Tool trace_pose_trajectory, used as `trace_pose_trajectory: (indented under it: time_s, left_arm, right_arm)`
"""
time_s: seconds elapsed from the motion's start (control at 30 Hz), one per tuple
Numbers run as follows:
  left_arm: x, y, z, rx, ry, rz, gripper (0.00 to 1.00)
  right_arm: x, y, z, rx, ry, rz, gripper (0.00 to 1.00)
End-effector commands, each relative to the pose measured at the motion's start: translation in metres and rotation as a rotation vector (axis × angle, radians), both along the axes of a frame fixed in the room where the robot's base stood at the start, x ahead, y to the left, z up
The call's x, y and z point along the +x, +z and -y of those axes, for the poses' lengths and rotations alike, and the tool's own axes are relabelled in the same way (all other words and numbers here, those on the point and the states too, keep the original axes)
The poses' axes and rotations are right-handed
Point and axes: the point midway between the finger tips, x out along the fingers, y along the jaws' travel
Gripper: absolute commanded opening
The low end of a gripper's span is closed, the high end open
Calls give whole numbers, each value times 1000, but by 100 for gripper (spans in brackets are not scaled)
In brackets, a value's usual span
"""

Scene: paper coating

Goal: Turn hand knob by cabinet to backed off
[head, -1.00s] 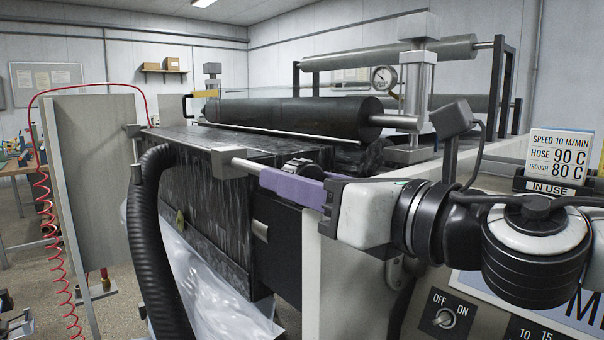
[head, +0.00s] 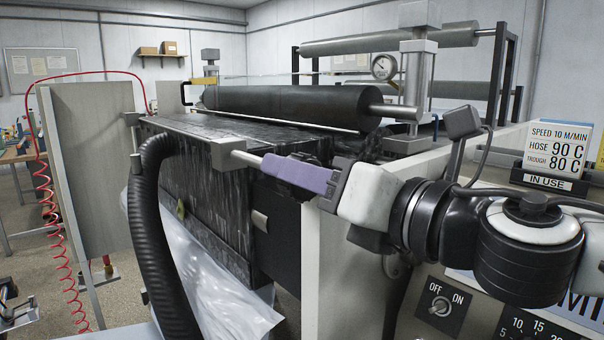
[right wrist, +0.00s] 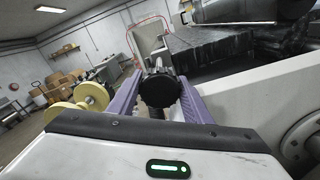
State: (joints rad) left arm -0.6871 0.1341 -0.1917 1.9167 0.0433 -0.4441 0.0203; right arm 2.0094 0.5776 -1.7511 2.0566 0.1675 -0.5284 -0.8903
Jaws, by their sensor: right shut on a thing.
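The hand knob is black and round, and shows in the right wrist view (right wrist: 160,89) between the two purple fingers of my right gripper (head: 290,174). The gripper is shut on it. In the head view the near purple finger and the gripper body hide most of the knob. A pale metal shaft (head: 247,159) runs left from the finger to a grey block (head: 229,152) at the corner of the black coating trough.
A black roller (head: 285,108) lies above the dark trough. A white machine wall (head: 335,262) stands close below my right gripper. A black ribbed hose (head: 151,235) and a red coiled hose (head: 62,240) hang at the left. An OFF/ON switch (head: 440,306) is at lower right.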

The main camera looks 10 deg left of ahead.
Motion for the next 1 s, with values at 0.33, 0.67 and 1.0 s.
trace_pose_trajectory:
  time_s: [0.33, 0.67, 1.0]
  left_arm:
    - [0, 0, 1, -1, -2, 1, 0]
    - [0, 0, 1, -2, -3, 2, 0]
    - [1, -18, 2, -1, -3, 3, 0]
  right_arm:
    - [0, -1, 0, -2, 0, 0, 63]
    - [0, -1, 0, -4, -2, 3, 63]
    - [-1, -2, -1, -167, -1, 216, 63]
